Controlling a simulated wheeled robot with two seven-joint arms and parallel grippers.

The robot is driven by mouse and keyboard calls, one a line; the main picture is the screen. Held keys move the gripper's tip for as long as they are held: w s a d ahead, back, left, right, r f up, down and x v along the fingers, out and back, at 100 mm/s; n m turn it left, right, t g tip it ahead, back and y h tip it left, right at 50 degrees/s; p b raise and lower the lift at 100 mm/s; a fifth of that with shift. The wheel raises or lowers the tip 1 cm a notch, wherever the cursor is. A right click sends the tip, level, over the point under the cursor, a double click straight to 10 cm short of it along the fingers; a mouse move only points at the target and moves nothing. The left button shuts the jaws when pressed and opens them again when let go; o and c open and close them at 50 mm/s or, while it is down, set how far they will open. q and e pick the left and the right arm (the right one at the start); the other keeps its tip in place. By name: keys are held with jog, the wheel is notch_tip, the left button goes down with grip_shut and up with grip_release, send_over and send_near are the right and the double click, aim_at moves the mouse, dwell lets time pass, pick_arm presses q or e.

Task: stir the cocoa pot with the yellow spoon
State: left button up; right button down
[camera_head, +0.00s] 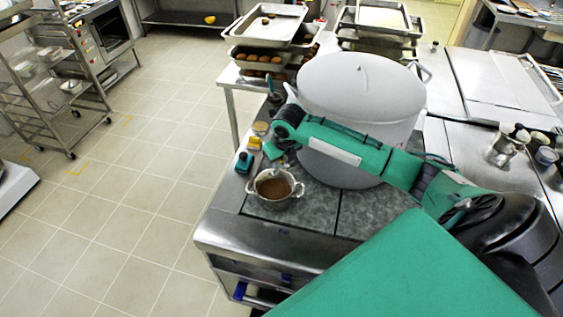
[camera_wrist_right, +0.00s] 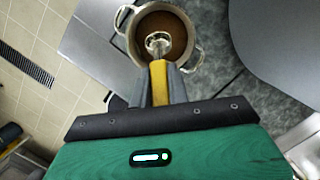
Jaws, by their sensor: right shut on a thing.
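The cocoa pot (camera_head: 271,204) is a small two-handled metal pot with brown cocoa inside, on the dark counter top. It also shows at the top of the right wrist view (camera_wrist_right: 190,28). My right gripper (camera_head: 281,157) points down just behind and above the pot. In the wrist view its fingers are shut on the yellow handle of the spoon (camera_wrist_right: 158,84). The spoon's silver bowl end is over the cocoa, within the pot's rim; I cannot tell whether it touches the cocoa. In the head view the spoon is mostly hidden. My left gripper is not in view.
A large grey stockpot (camera_head: 360,90) stands close behind my right arm. A teal item (camera_head: 243,162) and a small yellow item (camera_head: 254,143) sit left of and behind the cocoa pot, near the counter's left edge. Trays (camera_head: 265,27) stand at the back. Open floor lies left.

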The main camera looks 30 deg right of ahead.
aim_at(279, 171)
jog(key=shift+s+f, duration=0.15)
jog(key=shift+f, duration=0.1)
jog(key=b+x, duration=0.1)
jog(key=x, duration=0.3)
jog(key=shift+s+f, duration=0.1)
jog(key=shift+f, duration=0.35)
jog(key=b+x, duration=0.1)
jog(key=x, duration=0.1)
jog(key=s+b+x, duration=0.1)
jog(key=b+x, duration=0.1)
jog(key=x, duration=0.1)
jog(key=shift+f, duration=0.35)
